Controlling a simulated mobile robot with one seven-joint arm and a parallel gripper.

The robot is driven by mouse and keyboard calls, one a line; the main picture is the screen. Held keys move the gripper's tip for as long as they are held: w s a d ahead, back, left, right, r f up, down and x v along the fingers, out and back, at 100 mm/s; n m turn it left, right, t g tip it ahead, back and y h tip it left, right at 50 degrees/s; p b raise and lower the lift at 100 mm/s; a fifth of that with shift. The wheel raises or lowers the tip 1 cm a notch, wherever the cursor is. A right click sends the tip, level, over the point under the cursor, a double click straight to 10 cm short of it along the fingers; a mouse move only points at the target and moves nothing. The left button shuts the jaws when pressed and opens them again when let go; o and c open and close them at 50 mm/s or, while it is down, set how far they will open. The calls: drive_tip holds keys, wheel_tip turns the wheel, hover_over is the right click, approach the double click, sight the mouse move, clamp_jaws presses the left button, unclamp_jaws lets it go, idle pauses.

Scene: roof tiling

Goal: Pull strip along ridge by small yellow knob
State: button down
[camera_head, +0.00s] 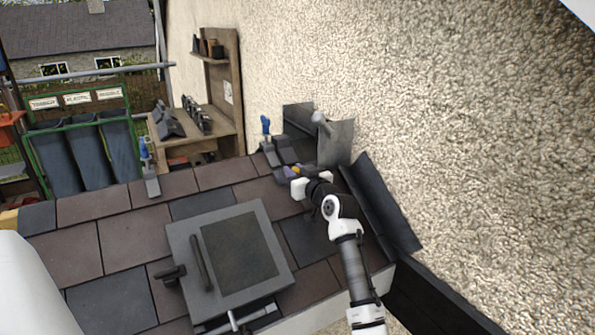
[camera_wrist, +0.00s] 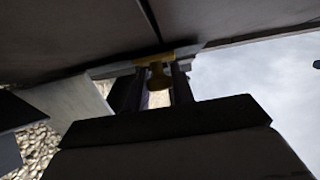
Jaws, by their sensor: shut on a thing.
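The small yellow knob (camera_head: 294,170) shows at the top edge of the roof, just beyond my gripper (camera_head: 299,183). In the wrist view the yellow knob (camera_wrist: 157,78) sits between the two dark fingers of my gripper (camera_wrist: 155,92), which are shut on it. A narrow grey strip (camera_wrist: 108,70) runs behind the knob in the wrist view, against the dark underside of tiles. In the head view the strip is largely hidden by my gripper and the tiles, so its full length cannot be told.
A square roof hatch (camera_head: 185,262) with a handle lies left of my arm. Dark upright sheets (camera_head: 336,143) stand against the rough wall (camera_head: 450,120), and a long dark flashing (camera_head: 385,205) runs right of my arm. Blue-handled tools (camera_head: 151,172) rest on the roof edge.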

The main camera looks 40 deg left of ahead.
drive_tip(key=s, duration=0.1)
drive_tip(key=s+a, duration=0.1)
drive_tip(key=s+p, duration=0.1)
drive_tip(key=s, duration=0.1)
drive_tip(key=shift+a, duration=0.3)
drive_tip(key=c, duration=1.2)
unclamp_jaws()
drive_tip(key=shift+d, duration=0.1)
drive_tip(key=b+v, duration=0.4)
drive_tip(key=v, duration=0.9)
drive_tip(key=shift+d, duration=0.35)
